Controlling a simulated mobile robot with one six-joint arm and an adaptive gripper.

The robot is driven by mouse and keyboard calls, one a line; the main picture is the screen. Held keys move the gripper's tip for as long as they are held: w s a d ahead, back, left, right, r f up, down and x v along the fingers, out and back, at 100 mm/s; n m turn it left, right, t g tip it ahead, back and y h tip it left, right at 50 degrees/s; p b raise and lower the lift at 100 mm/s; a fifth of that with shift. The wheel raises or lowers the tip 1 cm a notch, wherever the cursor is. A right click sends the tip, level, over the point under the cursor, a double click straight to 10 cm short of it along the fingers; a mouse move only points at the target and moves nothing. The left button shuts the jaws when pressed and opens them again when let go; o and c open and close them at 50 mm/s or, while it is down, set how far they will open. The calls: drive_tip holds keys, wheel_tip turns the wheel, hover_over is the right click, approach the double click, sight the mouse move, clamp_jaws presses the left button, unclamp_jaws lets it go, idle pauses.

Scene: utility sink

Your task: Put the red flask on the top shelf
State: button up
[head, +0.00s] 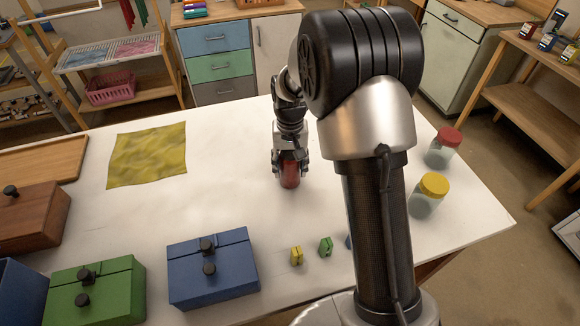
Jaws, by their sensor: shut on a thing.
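The red flask (290,178) stands upright, or nearly so, on the white table (230,165), near its middle. My gripper (290,162) points down over it and is shut on it. The gripper's fingers hide its upper part. I cannot tell whether its base touches the table. Shelves show away from the table: a rack (112,50) at the back left and a wooden shelf unit (520,85) at the right. Which one is the top shelf is not clear.
Blue (212,270), green (97,290) and brown (30,218) boxes line the front left. A yellow cloth (148,155) lies flat. Jars with red (449,136) and yellow (434,184) lids stand right of my arm. Small yellow (296,256) and green (325,247) pieces lie in front.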

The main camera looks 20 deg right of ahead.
drive_tip(key=shift+r, duration=0.15)
drive_tip(key=o, duration=1.3)
